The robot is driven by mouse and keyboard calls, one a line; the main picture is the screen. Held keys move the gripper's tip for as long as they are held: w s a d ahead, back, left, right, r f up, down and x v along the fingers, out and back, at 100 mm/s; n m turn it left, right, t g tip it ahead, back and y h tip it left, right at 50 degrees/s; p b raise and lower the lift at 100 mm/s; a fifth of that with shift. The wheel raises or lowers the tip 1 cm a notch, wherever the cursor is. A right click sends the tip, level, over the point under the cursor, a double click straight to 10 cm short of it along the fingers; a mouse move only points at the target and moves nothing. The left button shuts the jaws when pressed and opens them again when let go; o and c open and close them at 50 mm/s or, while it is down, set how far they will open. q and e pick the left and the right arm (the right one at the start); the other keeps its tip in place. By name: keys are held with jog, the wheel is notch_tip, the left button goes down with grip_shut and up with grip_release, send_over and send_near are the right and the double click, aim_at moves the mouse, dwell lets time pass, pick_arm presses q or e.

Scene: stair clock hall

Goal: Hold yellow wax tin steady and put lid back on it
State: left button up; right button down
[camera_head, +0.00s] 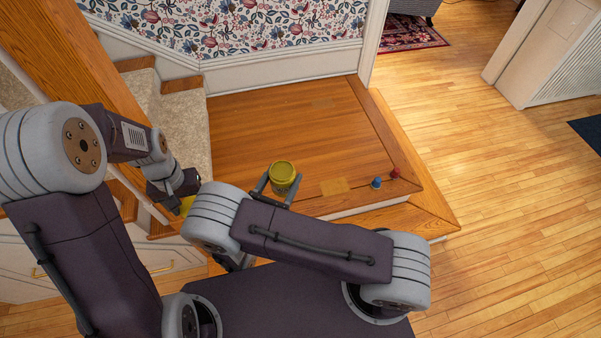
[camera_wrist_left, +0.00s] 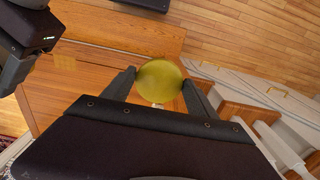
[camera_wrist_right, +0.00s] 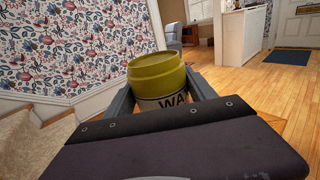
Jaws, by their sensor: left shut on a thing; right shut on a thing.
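The yellow wax tin (camera_head: 283,172) stands upright over the wooden landing in the head view. My right gripper (camera_head: 279,185) is shut on its sides. In the right wrist view the tin (camera_wrist_right: 157,78) shows a yellow upper band and a pale label with dark letters. Its top looks rimmed and sunken. The round yellow lid (camera_wrist_left: 160,81) is between the fingers of my left gripper (camera_wrist_left: 160,84), which is shut on it. In the head view the lid (camera_head: 187,205) is mostly hidden by my arms, left of the tin and apart from it.
A small blue piece (camera_head: 376,183) and a red piece (camera_head: 395,173) stand near the landing's right corner. A flat tan patch (camera_head: 334,187) lies near its front edge. Carpeted stairs (camera_head: 182,125) and a wooden rail (camera_head: 85,60) are at left. The landing's middle (camera_head: 290,120) is clear.

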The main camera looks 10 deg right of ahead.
jog(key=shift+w+a+r+n+t+y, duration=0.1)
jog(key=shift+a+n+t+y, duration=0.1)
jog(key=shift+a, duration=0.45)
jog(key=shift+w+a+r+n+t+y, duration=0.1)
jog(key=shift+a+y, duration=0.1)
jog(key=shift+a, duration=0.45)
pick_arm(q)
jog(key=shift+s, duration=0.15)
notch_tip(320, 180, up, 2)
jog(key=shift+d+r, duration=0.1)
jog(key=shift+r, duration=0.15)
pick_arm(e)
jog(key=shift+s, duration=0.1)
pick_arm(q)
jog(key=w+d+r+m, duration=0.1)
jog(key=d+r+m, duration=0.2)
jog(key=d, duration=0.8)
jog(key=w+d+r+m, duration=0.1)
jog(key=d+r+m, duration=0.3)
jog(key=d+r, duration=0.4)
jog(key=d, duration=0.3)
jog(key=shift+w+d, duration=0.15)
